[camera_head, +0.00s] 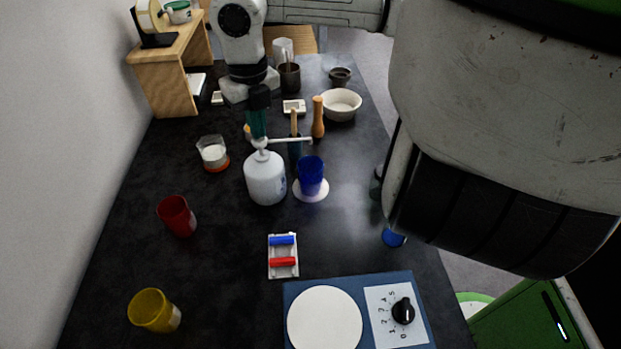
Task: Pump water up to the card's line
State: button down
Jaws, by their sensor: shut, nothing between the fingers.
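A white pump bottle (265,181) stands upright mid-table, its thin spout (291,140) pointing right. My gripper (259,136) is shut and empty, pointing down with its teal fingers at the top of the pump head. I cannot tell whether it touches the head. A blue cup (311,172) stands on a white round saucer (311,194), right of the bottle and roughly below the spout's end. The water level inside the cup cannot be made out. A small white holder (283,273) with a blue and a red bar lies in front; I cannot tell if it is the card.
A red cup (176,217), a yellow cup (153,311) and a glass of white stuff (213,153) stand left. A blue dial board (355,283) lies at the front. A wooden pepper mill (318,117) and a white bowl (341,105) stand behind. The left-middle table is mostly clear.

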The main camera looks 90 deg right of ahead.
jog(key=shift+f+b, duration=0.9)
jog(key=shift+f, duration=0.05)
jog(key=shift+r+p, duration=0.65)
jog(key=shift+r, duration=0.85)
jog(key=shift+f+b, duration=0.25)
jog(key=shift+b, duration=0.05)
